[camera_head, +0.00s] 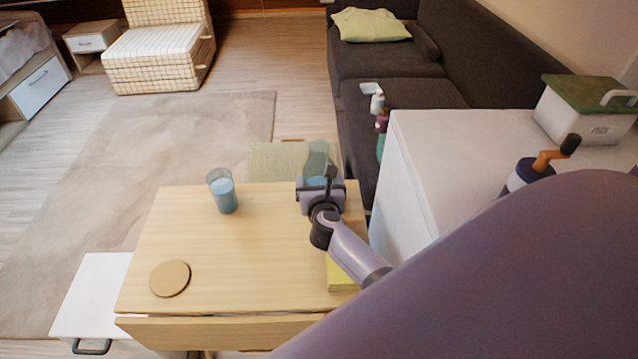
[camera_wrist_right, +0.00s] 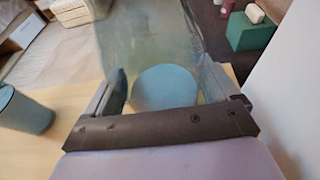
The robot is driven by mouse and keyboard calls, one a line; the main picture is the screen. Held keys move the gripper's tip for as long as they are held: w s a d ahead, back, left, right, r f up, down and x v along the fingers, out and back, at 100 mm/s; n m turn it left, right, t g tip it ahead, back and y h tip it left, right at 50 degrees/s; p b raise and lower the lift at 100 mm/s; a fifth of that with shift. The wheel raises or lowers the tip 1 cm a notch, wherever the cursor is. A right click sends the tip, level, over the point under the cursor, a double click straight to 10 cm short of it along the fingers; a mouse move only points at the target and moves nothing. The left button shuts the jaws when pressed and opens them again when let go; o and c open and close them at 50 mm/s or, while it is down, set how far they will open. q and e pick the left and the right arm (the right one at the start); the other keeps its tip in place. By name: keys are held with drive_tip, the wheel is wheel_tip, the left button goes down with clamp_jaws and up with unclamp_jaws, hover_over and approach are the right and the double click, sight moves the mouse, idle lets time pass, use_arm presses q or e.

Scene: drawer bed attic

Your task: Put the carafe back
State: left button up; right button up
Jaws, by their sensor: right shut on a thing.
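The carafe (camera_head: 317,160) is clear bluish glass and stands upright at the far right part of the wooden table (camera_head: 240,245). It holds a little blue liquid, which shows in the right wrist view (camera_wrist_right: 165,87). My right gripper (camera_head: 320,182) is shut on the carafe, one finger on each side, and hides part of it. I cannot tell whether its base touches the table. A round tan coaster (camera_head: 170,278) lies bare at the table's near left. A glass of blue liquid (camera_head: 223,191) stands left of the carafe. My left gripper is not in view.
A yellow object (camera_head: 341,273) lies under my right arm at the table's right edge. A white cabinet (camera_head: 412,185) stands close on the right. The table's middle is clear between glass and coaster. A dark sofa (camera_head: 395,85) is behind.

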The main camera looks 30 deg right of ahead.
drive_tip(key=shift+f, duration=0.2)
drive_tip(key=o, duration=1)
drive_tip(key=shift+r, duration=0.15)
drive_tip(key=shift+r, duration=0.25)
drive_tip(key=p+v, duration=0.1)
drive_tip(key=v, duration=0.6)
drive_tip(key=shift+s+a+f+p, duration=0.15)
drive_tip(key=shift+s+p, duration=0.1)
drive_tip(key=shift+p, duration=0.1)
